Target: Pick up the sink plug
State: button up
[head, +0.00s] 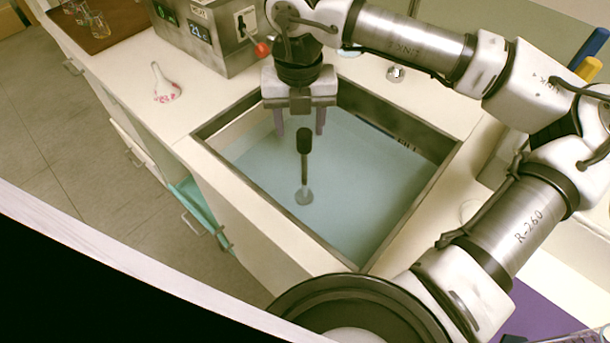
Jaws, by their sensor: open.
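The sink plug stands upright in the sink (235,182), which holds pale blue water. The sink plug (304,142) has a black grip on top, a thin dark stem and a round disc at its foot. My gripper (300,128) points down over the sink with its two grey fingers apart and empty. In the picture the black grip is just below and between the fingertips. I cannot tell from this one view how far apart in depth they are. No part of the plug appears held.
A grey metal box (208,38) with small displays and a red-knobbed lever stands behind the sink. A white flask-shaped piece with pink marks (165,85) is on the counter (150,115) to the left. A brown tray (105,38) with glassware is at the back left.

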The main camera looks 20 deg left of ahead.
jog(key=shift+w+d+f+p, duration=0.15)
jog(key=shift+f+p, duration=0.2)
jog(key=shift+f, duration=0.9)
jog(key=shift+w+f+p, duration=0.15)
jog(key=shift+f+p, duration=0.25)
jog(key=shift+f, duration=0.8)
jog(key=shift+w+d+f+p, duration=0.15)
jog(key=shift+f+p, duration=0.2)
jog(key=shift+f, duration=0.9)
jog(key=c, duration=1.1)
jog(key=shift+r, duration=0.15)
notch_tip(320, 180, up, 20)
jog(key=b, duration=0.3)
